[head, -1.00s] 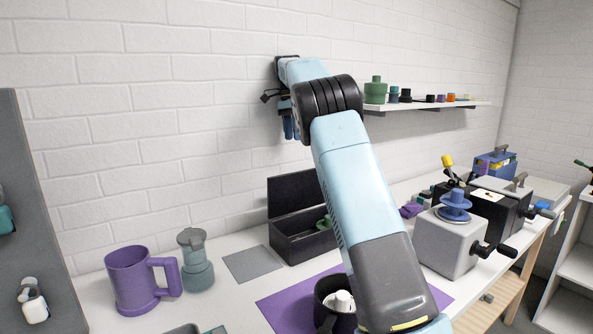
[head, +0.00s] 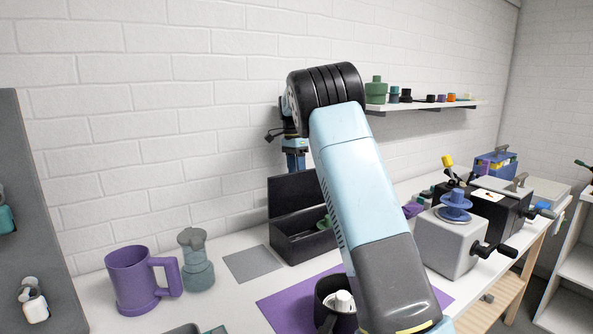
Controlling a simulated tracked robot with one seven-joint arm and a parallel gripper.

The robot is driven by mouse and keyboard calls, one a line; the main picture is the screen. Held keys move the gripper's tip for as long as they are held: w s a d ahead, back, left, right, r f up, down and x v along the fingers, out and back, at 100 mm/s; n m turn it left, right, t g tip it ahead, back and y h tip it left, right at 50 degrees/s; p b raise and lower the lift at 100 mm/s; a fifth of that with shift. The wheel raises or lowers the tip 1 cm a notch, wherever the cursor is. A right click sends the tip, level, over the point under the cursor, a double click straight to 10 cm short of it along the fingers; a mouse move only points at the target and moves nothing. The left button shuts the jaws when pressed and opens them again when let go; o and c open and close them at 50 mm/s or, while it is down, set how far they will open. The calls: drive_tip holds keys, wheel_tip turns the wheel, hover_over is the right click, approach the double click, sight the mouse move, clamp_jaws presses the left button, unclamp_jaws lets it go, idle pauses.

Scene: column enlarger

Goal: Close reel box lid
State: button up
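The reel box (head: 300,246) is a black box at the back of the white table, left of my arm. Its lid (head: 291,193) stands open, raised upright at the back near the wall. Something green (head: 322,223) shows inside, partly hidden by my arm. My gripper (head: 294,163) hangs pointing down just above the top edge of the lid. Its blue fingers overlap the wall behind in the picture. The fingers look close together, but they are too small to tell whether they are open or shut. My arm covers the right part of the box.
A purple mug (head: 135,281) and a grey-green pot (head: 195,260) stand at the left. A grey mat (head: 253,263) lies beside the box. A dark cup (head: 330,300) stands on a purple mat (head: 288,305) in front. A grey cranked device (head: 448,240) stands at the right.

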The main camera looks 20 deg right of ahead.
clamp_jaws()
idle(0.5)
